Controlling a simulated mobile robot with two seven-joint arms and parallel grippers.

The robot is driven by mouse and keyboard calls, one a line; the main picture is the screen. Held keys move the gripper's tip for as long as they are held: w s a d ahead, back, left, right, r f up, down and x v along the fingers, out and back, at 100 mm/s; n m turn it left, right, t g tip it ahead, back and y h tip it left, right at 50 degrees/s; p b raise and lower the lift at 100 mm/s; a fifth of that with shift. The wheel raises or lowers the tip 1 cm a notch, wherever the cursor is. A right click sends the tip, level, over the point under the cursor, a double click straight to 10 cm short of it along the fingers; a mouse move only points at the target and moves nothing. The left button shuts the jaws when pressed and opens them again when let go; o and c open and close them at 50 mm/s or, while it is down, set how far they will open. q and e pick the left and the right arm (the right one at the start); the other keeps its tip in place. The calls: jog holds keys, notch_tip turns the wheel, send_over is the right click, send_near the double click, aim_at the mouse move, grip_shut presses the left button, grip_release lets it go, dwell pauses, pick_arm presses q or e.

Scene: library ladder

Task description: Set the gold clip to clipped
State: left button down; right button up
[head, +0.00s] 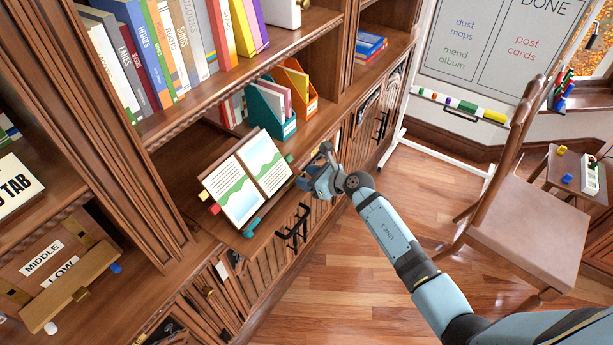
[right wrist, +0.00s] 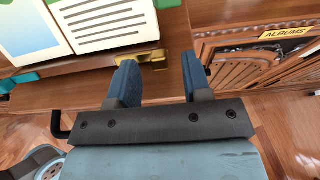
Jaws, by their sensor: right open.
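The gold clip (right wrist: 152,59) shows in the right wrist view at the lower right corner of the open book. It lies beyond and partly between the fingertips of my right gripper (right wrist: 158,66), and its left end is close to the left finger. The fingers are apart, with nothing seen held. In the head view my right gripper (head: 313,168) is just right of the open book (head: 249,178), and I cannot make out the clip clearly there. Whether the clip is clipped or loose I cannot tell. My left gripper is not in view.
A teal file box (head: 272,118) and an orange one (head: 297,90) stand behind the book. Cabinet doors with black handles (head: 296,228) lie below the shelf. A wooden chair (head: 530,215) stands at the right. The floor between cabinet and chair is clear apart from my arm.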

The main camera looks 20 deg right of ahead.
jog(key=shift+w+a+f, duration=0.15)
jog(key=shift+w+a, duration=0.05)
jog(key=shift+w, duration=0.05)
grip_shut()
